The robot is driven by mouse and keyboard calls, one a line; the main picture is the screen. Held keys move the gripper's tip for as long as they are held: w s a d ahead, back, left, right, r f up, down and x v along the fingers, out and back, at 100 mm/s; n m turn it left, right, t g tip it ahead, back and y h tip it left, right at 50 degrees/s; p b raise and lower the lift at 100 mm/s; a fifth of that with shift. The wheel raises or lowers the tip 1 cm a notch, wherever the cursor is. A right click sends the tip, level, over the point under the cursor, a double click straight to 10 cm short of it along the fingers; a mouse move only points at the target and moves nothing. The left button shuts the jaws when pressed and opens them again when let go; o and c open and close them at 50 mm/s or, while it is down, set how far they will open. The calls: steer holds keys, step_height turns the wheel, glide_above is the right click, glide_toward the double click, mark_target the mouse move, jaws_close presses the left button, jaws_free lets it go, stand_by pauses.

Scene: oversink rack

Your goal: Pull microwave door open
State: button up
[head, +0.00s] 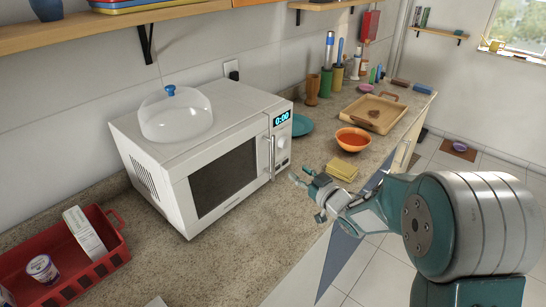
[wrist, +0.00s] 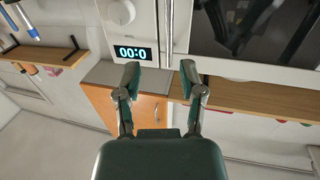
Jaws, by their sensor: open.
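The white microwave (head: 190,150) stands on the counter with its door (head: 222,180) shut. The door has a dark window, which also shows at the top right of the wrist view (wrist: 255,30). The upright metal door handle (head: 271,157) is at the door's right edge, beside the lit clock panel. In the wrist view the handle (wrist: 167,35) is ahead of my fingertips, in line with the gap between them. My gripper (head: 304,180) is open and empty, just right of the handle and apart from it in the head view. It also shows in the wrist view (wrist: 160,73).
A clear dome (head: 176,117) with a blue knob sits on the microwave. A red basket (head: 70,260) is at the left. The counter before the door is largely clear.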

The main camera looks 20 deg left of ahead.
mark_target(274, 158)
steer(key=shift+y, duration=0.4)
steer(key=x, duration=1.1)
steer(key=shift+s+a+f, duration=0.35)
steer(key=shift+a+f, duration=0.05)
steer(key=shift+a, duration=0.05)
steer(key=shift+d, duration=0.1)
jaws_close()
